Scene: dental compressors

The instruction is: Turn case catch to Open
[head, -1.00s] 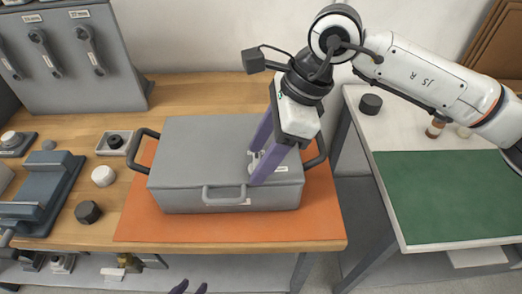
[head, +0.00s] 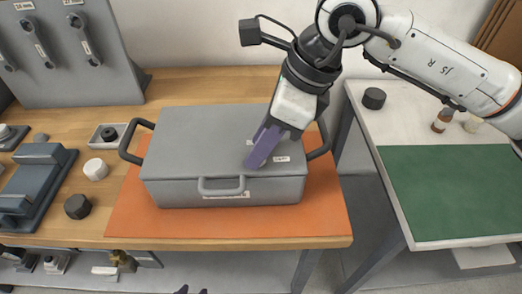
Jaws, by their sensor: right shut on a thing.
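The grey case (head: 190,150) lies closed on an orange mat (head: 135,215) on the wooden bench. It has a front handle and black side handles. My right gripper (head: 254,164) reaches down onto the right part of the lid, its purple fingers overlapping in the view. It is shut on the case catch, which the fingers almost wholly hide. Two small white labels sit by the catch, one behind the fingers and one to their right (head: 282,159); their words are too small to read. Only the dark fingertips of my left gripper (head: 192,291) show at the bottom edge, apart and empty.
A grey clamp-like fixture (head: 35,185), a white knob (head: 95,169), a black knob (head: 77,206) and a small tray (head: 96,138) stand left of the case. A white table with a green mat (head: 450,190) is at right, beyond a gap.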

